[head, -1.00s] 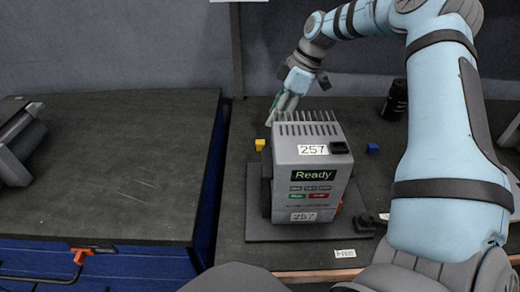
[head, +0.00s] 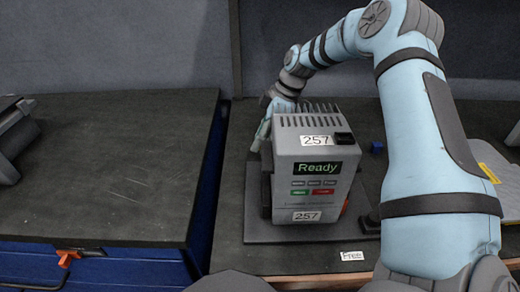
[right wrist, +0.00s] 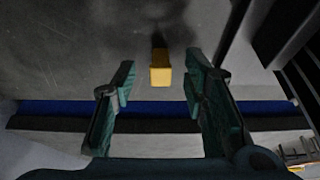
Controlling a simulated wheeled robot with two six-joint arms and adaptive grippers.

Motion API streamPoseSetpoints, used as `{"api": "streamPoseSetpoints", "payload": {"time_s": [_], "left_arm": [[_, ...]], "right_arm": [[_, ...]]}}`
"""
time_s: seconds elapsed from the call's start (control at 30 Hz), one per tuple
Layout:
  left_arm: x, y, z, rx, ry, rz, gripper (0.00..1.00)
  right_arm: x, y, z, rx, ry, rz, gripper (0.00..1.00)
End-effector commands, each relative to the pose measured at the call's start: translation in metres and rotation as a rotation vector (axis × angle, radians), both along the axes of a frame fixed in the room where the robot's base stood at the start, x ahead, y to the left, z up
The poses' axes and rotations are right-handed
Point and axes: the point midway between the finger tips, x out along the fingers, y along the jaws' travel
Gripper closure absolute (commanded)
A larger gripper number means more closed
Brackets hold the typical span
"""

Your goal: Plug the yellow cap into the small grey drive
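The small grey drive (head: 315,170) stands upright on a dark base plate (head: 252,215), with a "Ready" screen and "257" labels on it. My right gripper (head: 262,138) is low beside the drive's back left side. In the right wrist view, the right gripper (right wrist: 158,84) is open, with a finger on either side of the yellow cap (right wrist: 160,67) and neither seen touching it. The cap is hidden in the head view now. My left gripper is not in view.
A small blue block (head: 376,147) lies right of the drive. A "Free" label (head: 352,255) is near the front edge. My right arm covers the right side. A dark bench top (head: 110,160) on the left is mostly clear. A grey device (head: 14,135) stands at its far left.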

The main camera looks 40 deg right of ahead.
Motion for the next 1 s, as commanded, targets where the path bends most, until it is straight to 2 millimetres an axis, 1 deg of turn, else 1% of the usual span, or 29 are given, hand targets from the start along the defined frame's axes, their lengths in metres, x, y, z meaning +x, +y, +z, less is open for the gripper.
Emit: {"api": "streamPoseSetpoints", "payload": {"time_s": [0.33, 0.5, 0.57, 0.87, 1.0], "left_arm": [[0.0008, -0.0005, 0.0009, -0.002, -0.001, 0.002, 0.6], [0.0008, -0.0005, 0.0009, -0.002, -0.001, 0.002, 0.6], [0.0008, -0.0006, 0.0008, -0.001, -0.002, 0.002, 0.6], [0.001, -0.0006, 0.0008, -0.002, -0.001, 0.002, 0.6], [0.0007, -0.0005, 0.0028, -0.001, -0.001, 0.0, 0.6]], "right_arm": [[0.0005, 0.0006, -0.0005, 0.0, 0.0, 0.001, 0.6], [0.0005, 0.0005, -0.0005, 0.0, 0.0, 0.001, 0.87], [0.0005, 0.0004, -0.0005, 0.0, 0.0, 0.001, 0.96], [0.0005, 0.0005, -0.0003, 0.0, 0.0, 0.001, 0.97], [0.0007, 0.0005, 0.0043, -0.001, -0.001, 0.001, 0.97]]}}
